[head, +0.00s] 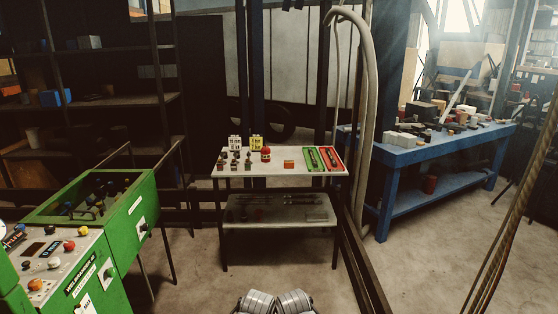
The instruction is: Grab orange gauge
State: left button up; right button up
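A small orange block-like object (289,164) lies on the white-topped table (240,171) in the middle of the head view, left of the green tray. It may be the orange gauge, but it is too small to tell. Another small orange item (35,285) shows on the green machine's panel at the lower left; I cannot tell what it is. Neither gripper can be made out.
The table also holds a red bottle (265,154), yellow and white boxes (256,142), small dark parts, a green tray (310,159) and a red tray (326,168). A green machine (130,225) stands left, a blue workbench (400,155) right. Floor before the table is clear.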

aim_at(288, 164)
jog(key=i+l, duration=0.2)
jog(key=i, duration=0.25)
jog(key=i+l, duration=0.15)
jog(key=i, duration=0.35)
jog(key=i+l, duration=0.2)
jog(key=i, duration=0.25)
jog(key=i+j+z, duration=0.35)
jog(key=i+j, duration=0.15)
jog(key=i, duration=0.25)
jog(key=i+j+z, duration=0.4)
jog(key=i+j, duration=0.3)
jog(key=i+j+z, duration=0.35)
jog(key=i+j, duration=0.25)
jog(key=j, duration=0.3)
